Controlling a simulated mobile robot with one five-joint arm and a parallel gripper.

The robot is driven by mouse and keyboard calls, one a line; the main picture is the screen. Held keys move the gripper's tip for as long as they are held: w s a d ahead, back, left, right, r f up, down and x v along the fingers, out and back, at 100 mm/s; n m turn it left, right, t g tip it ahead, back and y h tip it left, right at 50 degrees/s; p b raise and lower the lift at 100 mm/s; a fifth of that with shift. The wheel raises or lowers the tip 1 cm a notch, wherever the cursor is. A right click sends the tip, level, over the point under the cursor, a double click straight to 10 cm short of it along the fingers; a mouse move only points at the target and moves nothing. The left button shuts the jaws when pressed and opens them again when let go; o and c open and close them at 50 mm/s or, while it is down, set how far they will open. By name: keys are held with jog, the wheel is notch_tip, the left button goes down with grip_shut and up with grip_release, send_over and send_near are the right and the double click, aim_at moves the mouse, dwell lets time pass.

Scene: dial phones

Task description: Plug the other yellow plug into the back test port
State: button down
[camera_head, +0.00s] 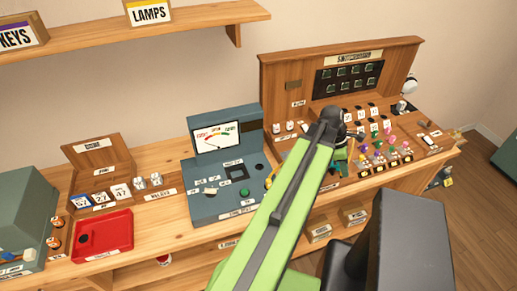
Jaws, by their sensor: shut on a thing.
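My gripper (340,158) is at the far end of my green arm, over the left part of the switchboard desk. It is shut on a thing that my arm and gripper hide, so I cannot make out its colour. Several coloured plugs (377,152), some of them yellow, stand on the switchboard (278,84) to the right of my gripper. The blue-grey test set (205,208) with a meter is left of my arm. A small yellow piece (268,183) shows at its right edge, partly behind my arm. I cannot tell which opening is the back test port.
A red tray (122,238), number cards (121,193) and a wooden relay box (97,152) are on the bench at left. A grey-green cabinet (25,205) stands at the far left. A shelf (195,28) hangs above. Wooden boxes (318,232) sit under the bench.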

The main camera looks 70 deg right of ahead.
jog(key=w+n+t+h, duration=0.15)
jog(key=w+n, duration=0.45)
jog(key=w, duration=2.7)
jog(key=shift+g+h, duration=0.25)
jog(key=shift+h, duration=0.1)
jog(key=f+b, duration=0.6)
jog(key=shift+d+f+b, duration=0.3)
jog(key=shift+f+b, duration=0.05)
jog(key=shift+w+f+b, duration=0.1)
jog(key=shift+f+b, duration=1.2)
jog(key=c, duration=1.2)
grip_release()
jog(key=shift+c, duration=0.2)
jog(key=shift+o, duration=1.2)
jog(key=shift+r, duration=0.1)
